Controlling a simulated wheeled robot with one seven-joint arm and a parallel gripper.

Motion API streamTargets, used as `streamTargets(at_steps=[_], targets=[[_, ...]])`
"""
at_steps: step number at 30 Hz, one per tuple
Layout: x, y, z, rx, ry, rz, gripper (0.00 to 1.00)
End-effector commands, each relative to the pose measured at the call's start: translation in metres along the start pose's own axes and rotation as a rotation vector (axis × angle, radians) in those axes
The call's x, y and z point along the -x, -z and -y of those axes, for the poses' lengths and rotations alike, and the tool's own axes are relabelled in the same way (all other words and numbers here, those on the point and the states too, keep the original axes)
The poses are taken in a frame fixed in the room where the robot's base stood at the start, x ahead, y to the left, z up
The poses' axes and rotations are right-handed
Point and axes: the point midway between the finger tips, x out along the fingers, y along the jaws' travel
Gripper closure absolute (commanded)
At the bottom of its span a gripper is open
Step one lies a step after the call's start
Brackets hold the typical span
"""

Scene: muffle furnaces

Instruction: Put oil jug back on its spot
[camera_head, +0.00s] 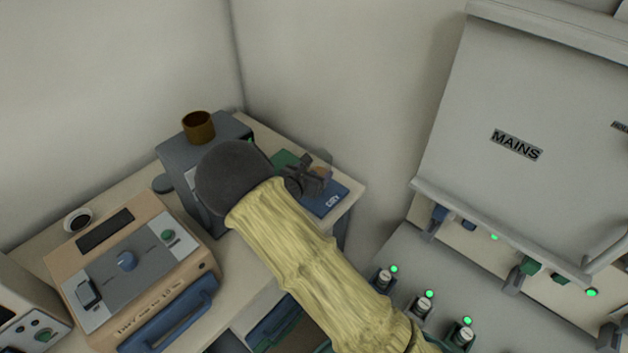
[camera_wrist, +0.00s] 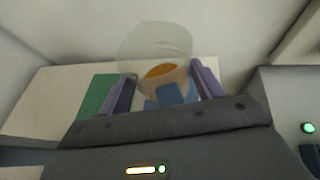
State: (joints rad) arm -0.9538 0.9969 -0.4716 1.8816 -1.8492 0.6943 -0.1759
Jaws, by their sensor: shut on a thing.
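The oil jug (camera_wrist: 155,50) is a translucent vessel with orange-brown oil low inside. In the wrist view it stands between the fingers of my gripper (camera_wrist: 162,92), which is shut on it. In the head view the jug (camera_head: 322,160) is partly hidden behind my gripper (camera_head: 308,178), over the far right end of the bench. Below it lie a blue mat (camera_head: 324,203) with white lettering and a green mat (camera_head: 285,158). The wrist view also shows the green mat (camera_wrist: 92,98) left of the jug. I cannot tell whether the jug touches a mat.
A grey box (camera_head: 182,150) with a brown cup (camera_head: 199,126) on top stands left of my arm. A tan furnace (camera_head: 135,265) is nearer. Walls close off the back. A MAINS cabinet (camera_head: 520,110) with switches is at right.

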Motion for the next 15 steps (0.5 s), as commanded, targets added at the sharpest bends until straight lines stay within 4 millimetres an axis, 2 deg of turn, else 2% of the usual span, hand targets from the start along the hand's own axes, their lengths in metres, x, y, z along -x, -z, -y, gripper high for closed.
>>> streamTargets(at_steps=[9, 15], targets=[[-0.013, 0.03, 0.001, 0.002, 0.002, 0.0, 0.78], [-0.015, 0.034, 0.001, -0.001, 0.0, 0.0, 0.78]])
